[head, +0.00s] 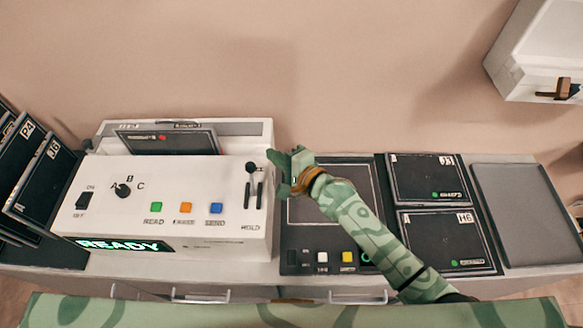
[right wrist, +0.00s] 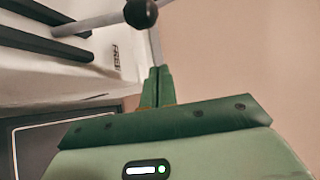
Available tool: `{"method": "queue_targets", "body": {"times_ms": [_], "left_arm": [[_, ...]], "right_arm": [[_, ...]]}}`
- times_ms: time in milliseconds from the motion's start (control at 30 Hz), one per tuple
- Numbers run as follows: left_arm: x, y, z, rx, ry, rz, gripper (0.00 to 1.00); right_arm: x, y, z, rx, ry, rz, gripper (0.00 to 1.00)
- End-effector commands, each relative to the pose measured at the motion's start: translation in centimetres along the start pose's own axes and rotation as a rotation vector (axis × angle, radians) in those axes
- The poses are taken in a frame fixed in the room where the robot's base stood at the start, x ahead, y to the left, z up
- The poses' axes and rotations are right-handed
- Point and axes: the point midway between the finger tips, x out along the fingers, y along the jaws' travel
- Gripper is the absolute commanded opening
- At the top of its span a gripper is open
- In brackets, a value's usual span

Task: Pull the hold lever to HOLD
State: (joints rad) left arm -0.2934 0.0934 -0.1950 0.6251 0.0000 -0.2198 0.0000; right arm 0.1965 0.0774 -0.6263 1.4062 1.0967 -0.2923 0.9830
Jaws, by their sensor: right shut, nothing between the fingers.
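The hold lever (head: 250,168) is a metal rod with a black ball knob at the right end of the white console (head: 240,240). Its knob is at the far end of two dark slots, and the HOLD label is at their near end. In the right wrist view the knob (right wrist: 140,12) is close up, beside a label that seems to read FREE. My right gripper (head: 284,170) is just right of the knob, shut and empty. In the right wrist view its green fingertips (right wrist: 156,75) are together below the knob, apart from it in the picture. My left gripper is not in view.
The console has a switch (head: 85,201), a dial (head: 123,190), coloured buttons and a READY display (head: 120,245). A dark panel (head: 325,215) lies under my right arm. Black plates (head: 428,178) and a grey tray (head: 525,215) lie further right. A white case (head: 540,50) hangs upper right.

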Motion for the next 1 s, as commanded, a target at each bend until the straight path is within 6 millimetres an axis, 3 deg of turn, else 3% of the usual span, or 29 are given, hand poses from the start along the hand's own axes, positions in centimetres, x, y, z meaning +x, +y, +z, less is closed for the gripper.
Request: {"method": "queue_targets", "body": {"times_ms": [33, 133, 333, 1000], "left_arm": [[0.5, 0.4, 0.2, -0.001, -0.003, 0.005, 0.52], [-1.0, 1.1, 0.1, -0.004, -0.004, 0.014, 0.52], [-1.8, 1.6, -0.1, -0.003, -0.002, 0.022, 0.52], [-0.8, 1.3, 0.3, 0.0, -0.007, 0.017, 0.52]], "right_arm": [[1.1, 0.2, 0.0, 0.001, -0.001, 0.0, 0.0], [0.2, -0.3, 1.8, 0.003, -0.002, 0.001, 0.0], [-0.4, -0.2, 3.5, 0.001, -0.001, -0.001, 0.0], [-0.7, 0.2, 4.0, -0.029, 0.0, -0.027, 0.0]]}}
